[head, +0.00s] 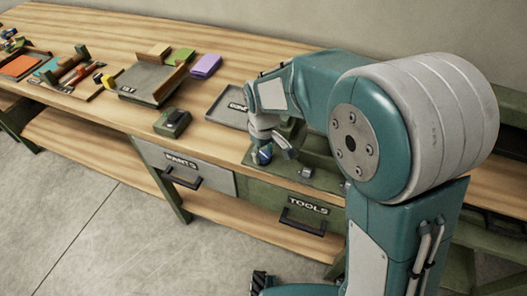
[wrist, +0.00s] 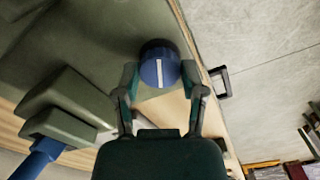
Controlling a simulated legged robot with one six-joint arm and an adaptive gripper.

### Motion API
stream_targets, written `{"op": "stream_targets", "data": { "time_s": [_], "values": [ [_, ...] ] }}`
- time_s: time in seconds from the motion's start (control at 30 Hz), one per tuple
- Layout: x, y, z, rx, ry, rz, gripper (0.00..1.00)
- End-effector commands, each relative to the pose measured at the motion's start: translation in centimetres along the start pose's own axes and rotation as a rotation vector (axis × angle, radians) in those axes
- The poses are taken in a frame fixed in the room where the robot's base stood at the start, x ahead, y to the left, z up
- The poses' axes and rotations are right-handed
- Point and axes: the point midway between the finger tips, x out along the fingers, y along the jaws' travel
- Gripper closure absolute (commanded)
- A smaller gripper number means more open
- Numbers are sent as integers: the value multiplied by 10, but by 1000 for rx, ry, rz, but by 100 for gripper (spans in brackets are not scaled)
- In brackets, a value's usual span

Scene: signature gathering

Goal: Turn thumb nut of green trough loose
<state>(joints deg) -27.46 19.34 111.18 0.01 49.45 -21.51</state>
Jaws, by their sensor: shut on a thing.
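The thumb nut (wrist: 160,70) is a round blue knob with a white line on its face. In the wrist view the line runs nearly straight up and down. The knob sits at the edge of the green trough (wrist: 75,45), on its dark green body. My gripper (wrist: 160,76) has one finger on each side of the knob and is shut on it. In the head view the blue knob (head: 264,156) shows below my gripper (head: 270,144) near the bench's front edge. My arm hides part of the green trough (head: 322,180) there.
In the wrist view a green block (wrist: 65,105) and another blue part (wrist: 38,158) stand at the lower left. In the head view a grey tray (head: 222,106) lies behind my gripper. A small dark box (head: 172,122) stands to the left. A drawer marked TOOLS (head: 290,208) is below.

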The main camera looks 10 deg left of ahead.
Motion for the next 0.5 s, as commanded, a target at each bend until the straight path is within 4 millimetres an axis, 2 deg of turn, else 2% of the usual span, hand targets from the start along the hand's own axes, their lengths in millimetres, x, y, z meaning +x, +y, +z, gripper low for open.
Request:
{"op": "stream_targets", "data": {
  "time_s": [0.2,0.5],
  "values": [
    [2,0,0,-188,-2,-1,94],
    [2,0,0,-377,-2,-2,94]
  ]
}}
